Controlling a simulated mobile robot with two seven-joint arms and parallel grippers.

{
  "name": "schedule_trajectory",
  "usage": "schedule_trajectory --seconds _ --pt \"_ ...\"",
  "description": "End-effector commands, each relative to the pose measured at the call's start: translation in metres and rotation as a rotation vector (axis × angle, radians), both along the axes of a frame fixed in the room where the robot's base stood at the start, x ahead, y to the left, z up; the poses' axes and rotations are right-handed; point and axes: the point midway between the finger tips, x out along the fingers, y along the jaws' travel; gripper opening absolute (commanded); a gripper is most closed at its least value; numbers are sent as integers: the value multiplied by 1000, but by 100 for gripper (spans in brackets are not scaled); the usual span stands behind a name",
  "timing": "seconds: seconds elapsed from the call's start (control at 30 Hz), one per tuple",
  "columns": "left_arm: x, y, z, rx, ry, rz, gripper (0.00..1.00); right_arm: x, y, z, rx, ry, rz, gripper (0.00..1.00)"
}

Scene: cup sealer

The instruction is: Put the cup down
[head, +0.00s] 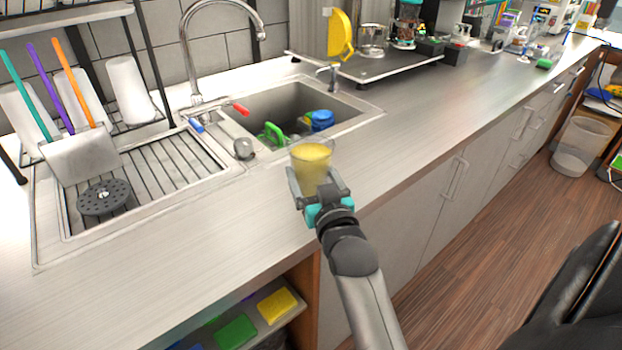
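A clear cup with yellow contents (312,170) is upright near the middle of the head view, by the front rim of the sink. My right gripper (315,188), on the arm coming in from the bottom just right of centre, has its fingers on either side of the cup and is shut on it. The fingers hide the cup's base, so I cannot tell whether it touches the counter (215,240). My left gripper is not in view.
The sink (285,105) behind the cup holds green and blue items. A drying rack (140,170) with a round black strainer (104,197) is at left.

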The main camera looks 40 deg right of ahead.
Motion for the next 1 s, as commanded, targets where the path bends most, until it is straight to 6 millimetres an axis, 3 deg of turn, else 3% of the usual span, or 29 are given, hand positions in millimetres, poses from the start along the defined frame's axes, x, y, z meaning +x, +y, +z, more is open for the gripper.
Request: schedule_trajectory --seconds 0.4,0.43,0.57,1.0 --pt "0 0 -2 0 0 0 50 0 0 -5 -3 -5 0 0" --pt "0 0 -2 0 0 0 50 0 0 -7 -1 -1 0 85" --pt "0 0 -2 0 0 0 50 0 0 -6 -1 -1 0 100" --pt "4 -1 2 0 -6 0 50 2 0 -2 -1 0 2 100"
